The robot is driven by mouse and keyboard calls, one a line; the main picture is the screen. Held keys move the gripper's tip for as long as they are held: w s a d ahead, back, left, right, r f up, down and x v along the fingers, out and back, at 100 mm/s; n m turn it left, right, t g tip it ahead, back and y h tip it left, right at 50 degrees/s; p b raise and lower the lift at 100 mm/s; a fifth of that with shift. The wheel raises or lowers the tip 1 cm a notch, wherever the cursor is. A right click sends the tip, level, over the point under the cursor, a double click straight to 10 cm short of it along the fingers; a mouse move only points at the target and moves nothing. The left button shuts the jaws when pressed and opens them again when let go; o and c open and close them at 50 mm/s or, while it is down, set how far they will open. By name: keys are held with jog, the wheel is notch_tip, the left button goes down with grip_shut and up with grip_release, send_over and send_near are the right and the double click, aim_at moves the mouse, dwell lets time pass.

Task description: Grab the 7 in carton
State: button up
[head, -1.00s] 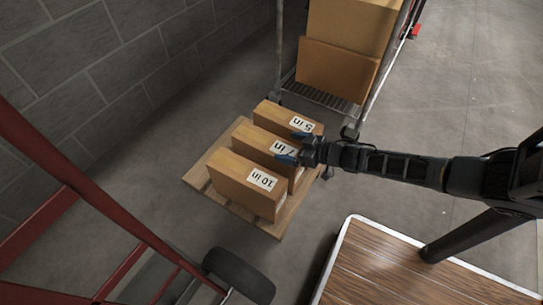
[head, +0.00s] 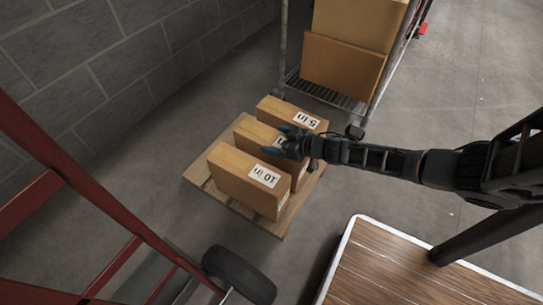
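The 7 in carton (head: 251,134) is a brown box in the middle of three on a wooden pallet (head: 279,230). The 10 in carton (head: 234,177) stands in front of it and the 5 in carton (head: 276,106) behind it. My gripper (head: 279,141) is over the right end of the 7 in carton, with its blue fingers spread apart. It hides most of the 7 in label. I cannot tell whether the fingers touch the carton.
A wire shelf rack (head: 333,97) with large boxes (head: 343,66) stands behind the pallet. A red hand truck frame (head: 85,188) and a black wheel (head: 239,275) are at the lower left. A wood-topped surface (head: 425,280) is at the lower right. A grey block wall (head: 90,70) bounds the left.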

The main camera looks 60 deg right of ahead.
jog(key=c, duration=1.4)
jog(key=shift+r, duration=0.1)
jog(key=shift+c, duration=0.4)
jog(key=shift+r, duration=0.1)
